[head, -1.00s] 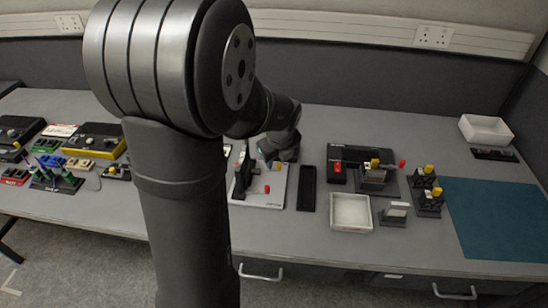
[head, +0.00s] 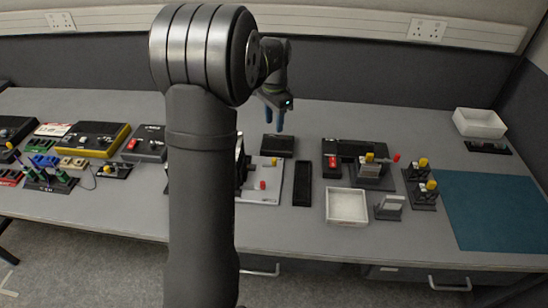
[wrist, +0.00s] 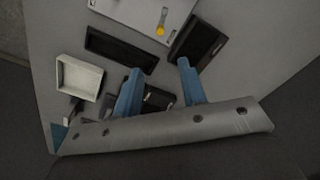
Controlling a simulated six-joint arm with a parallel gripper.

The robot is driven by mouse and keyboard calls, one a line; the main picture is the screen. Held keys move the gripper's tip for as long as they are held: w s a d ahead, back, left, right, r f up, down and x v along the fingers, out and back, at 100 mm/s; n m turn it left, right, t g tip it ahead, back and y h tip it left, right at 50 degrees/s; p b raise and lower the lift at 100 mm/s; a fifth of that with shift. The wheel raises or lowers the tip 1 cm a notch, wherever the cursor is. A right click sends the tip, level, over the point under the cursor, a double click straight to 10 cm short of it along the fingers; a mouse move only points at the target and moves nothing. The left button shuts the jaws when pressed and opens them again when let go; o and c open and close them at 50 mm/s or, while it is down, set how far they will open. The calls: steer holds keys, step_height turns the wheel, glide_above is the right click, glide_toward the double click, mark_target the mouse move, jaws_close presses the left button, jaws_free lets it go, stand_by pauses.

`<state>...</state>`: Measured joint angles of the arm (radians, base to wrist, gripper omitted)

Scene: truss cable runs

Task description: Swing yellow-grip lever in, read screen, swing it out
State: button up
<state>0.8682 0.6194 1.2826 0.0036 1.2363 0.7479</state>
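The yellow-grip lever (head: 274,161) sits on a pale plate (head: 262,197), near the plate's far edge. In the wrist view the lever's yellow end (wrist: 160,31) lies near the plate's edge, close to a dark box (wrist: 203,42). That dark box (head: 278,145) stands just behind the plate; I cannot make out a reading on it. A red grip (head: 263,185) is also on the plate. My gripper (head: 275,127) hangs above and behind the box, blue fingers down. In the wrist view my gripper (wrist: 159,68) is open and empty, apart from the lever.
A black tray (head: 302,184) lies right of the plate, then a white tray (head: 347,221). Further right are a dark unit with a red button (head: 333,161), upright posts with yellow tops (head: 423,162) and a teal mat (head: 495,215). My arm hides the plate's left part.

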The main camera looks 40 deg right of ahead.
mark_target(274, 159)
step_height(274, 159, down, 16)
steer(key=shift+f, duration=0.1)
stand_by(0.4)
jaws_close()
